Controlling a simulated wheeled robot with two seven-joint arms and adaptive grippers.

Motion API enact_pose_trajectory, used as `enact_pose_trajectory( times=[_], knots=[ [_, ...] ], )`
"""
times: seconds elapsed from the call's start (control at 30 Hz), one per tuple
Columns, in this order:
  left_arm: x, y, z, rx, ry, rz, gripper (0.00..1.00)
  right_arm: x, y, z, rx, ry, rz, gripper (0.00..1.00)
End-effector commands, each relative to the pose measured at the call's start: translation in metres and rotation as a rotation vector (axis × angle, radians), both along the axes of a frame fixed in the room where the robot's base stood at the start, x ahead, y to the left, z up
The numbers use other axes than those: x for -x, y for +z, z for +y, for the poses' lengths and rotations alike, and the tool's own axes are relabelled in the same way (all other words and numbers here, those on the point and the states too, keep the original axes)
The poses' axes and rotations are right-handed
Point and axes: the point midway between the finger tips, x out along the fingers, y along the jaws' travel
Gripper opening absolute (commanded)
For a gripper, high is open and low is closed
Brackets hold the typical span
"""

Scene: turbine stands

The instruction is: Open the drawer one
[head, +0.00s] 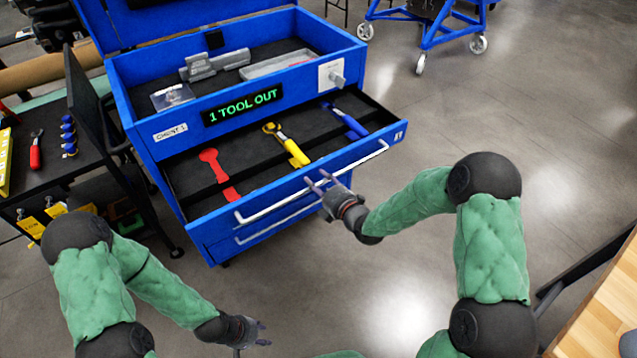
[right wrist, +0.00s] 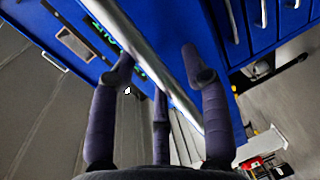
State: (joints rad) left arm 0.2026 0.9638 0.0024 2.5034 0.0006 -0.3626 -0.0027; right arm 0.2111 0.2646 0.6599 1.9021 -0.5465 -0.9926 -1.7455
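The top drawer, drawer one (head: 398,136), of the blue tool cabinet (head: 160,165) is pulled out. A red tool, a yellow-handled wrench (head: 285,143) and a blue-handled tool (head: 345,120) lie inside. Its silvery bar handle (head: 365,158) runs along the front. My right gripper (head: 319,182) is at the middle of this handle. In the right wrist view its fingers (right wrist: 158,55) are spread, with the handle bar (right wrist: 145,45) passing between them; contact is unclear. My left gripper (head: 265,333) is open and empty, low in front of the cabinet.
A lit sign (head: 243,104) on the cabinet reads "1 TOOL OUT". A second handle (head: 280,222) sits below the open drawer. A black cart (head: 65,170) with tools stands at left. A wooden tabletop (head: 605,310) is at lower right.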

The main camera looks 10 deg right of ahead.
Motion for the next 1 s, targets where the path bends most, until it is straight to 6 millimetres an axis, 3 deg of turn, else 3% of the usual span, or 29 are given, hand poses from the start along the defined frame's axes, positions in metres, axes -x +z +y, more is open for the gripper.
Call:
enact_pose_trajectory(
  times=[0.03, 0.13, 0.43, 0.8, 1.0],
  knots=[
    [0.000, 0.000, 0.000, 0.000, 0.000, 0.000, 0.40, 0.000, 0.000, 0.000, 0.000, 0.000, 0.000, 0.29],
    [0.000, 0.000, 0.000, 0.000, 0.000, 0.000, 0.40, 0.000, 0.000, 0.000, 0.000, 0.000, 0.000, 0.01],
    [0.000, -0.002, 0.000, 0.000, 0.000, 0.000, 0.40, 0.006, -0.001, -0.003, 0.000, -0.002, 0.001, 0.00],
    [0.000, -0.018, 0.000, 0.000, 0.000, 0.000, 0.40, 0.053, -0.001, -0.022, 0.001, -0.003, 0.000, 0.00],
    [0.000, -0.020, 0.000, 0.000, 0.000, 0.000, 0.40, 0.064, -0.001, -0.024, 0.000, -0.002, 0.001, 0.00]
  ],
)
